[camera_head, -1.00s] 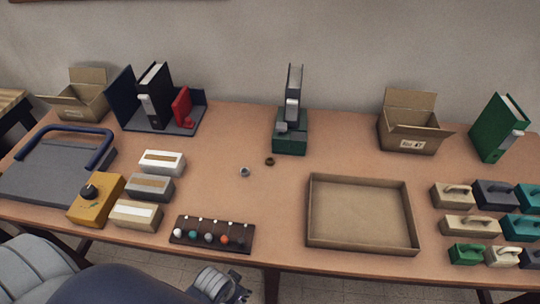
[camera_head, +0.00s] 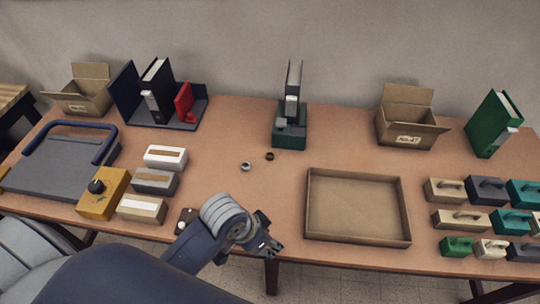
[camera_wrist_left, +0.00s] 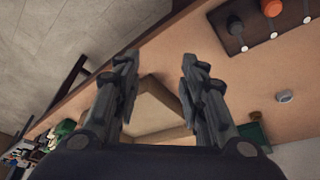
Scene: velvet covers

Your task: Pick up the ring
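Two small ring-like pieces lie on the middle of the table: a silver-grey one (camera_head: 246,166) and, just behind it to the right, a dark brass one (camera_head: 269,156). The task does not say which is the ring. The grey one also shows in the left wrist view (camera_wrist_left: 284,96), at the right. My left gripper (camera_head: 268,246) is at the table's front edge, nearer to me than both pieces and apart from them. In the wrist view its two fingers (camera_wrist_left: 158,62) are spread with nothing between them. My right gripper is not in view.
A shallow cardboard tray (camera_head: 312,210) stands right of my gripper. Boxed blocks (camera_head: 155,182) stand left, handled blocks (camera_head: 461,218) right. A green-based device (camera_head: 289,134) stands behind the small pieces. The tabletop around them is clear.

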